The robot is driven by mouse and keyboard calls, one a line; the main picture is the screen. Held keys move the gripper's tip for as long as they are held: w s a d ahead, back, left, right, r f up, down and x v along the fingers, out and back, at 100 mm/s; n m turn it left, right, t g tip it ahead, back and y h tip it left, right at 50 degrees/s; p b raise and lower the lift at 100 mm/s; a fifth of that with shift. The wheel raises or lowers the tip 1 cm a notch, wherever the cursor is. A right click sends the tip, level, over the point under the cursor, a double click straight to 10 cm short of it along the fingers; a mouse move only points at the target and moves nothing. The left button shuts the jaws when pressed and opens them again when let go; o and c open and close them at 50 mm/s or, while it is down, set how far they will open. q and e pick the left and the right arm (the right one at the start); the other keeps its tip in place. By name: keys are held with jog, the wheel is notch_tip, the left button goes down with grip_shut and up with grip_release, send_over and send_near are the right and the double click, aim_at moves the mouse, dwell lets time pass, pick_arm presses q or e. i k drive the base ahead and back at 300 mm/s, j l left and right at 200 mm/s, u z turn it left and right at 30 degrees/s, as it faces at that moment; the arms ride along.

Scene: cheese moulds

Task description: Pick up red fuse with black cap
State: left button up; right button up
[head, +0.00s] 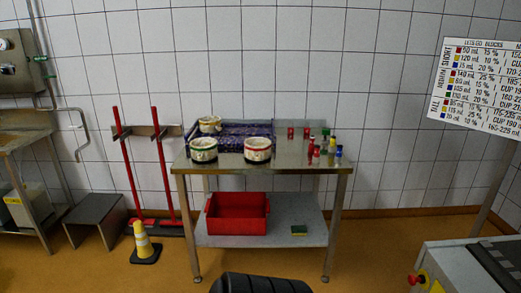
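Several small coloured cylinders stand on the right part of a steel table (278,160). Among them are red ones near the front (316,155) and (311,146), a blue one (338,153) and a yellowish one (324,147). Further back are two red pieces (291,133) and (306,133) and a green one (326,132). They are too small to tell which red one is the fuse with a black cap. Neither of my grippers shows in the head view.
White pots, one with a green band (204,150) and one with a red band (257,149), stand by a dark blue patterned tray (231,129). A red bin (237,220) sits on the lower shelf. A yellow cone (143,240) stands on the floor left of the table.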

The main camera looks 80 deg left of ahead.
aim_at(317, 148)
jog(key=u, duration=2.3)
jog(key=i+z, duration=0.2)
jog(key=i, duration=0.8)
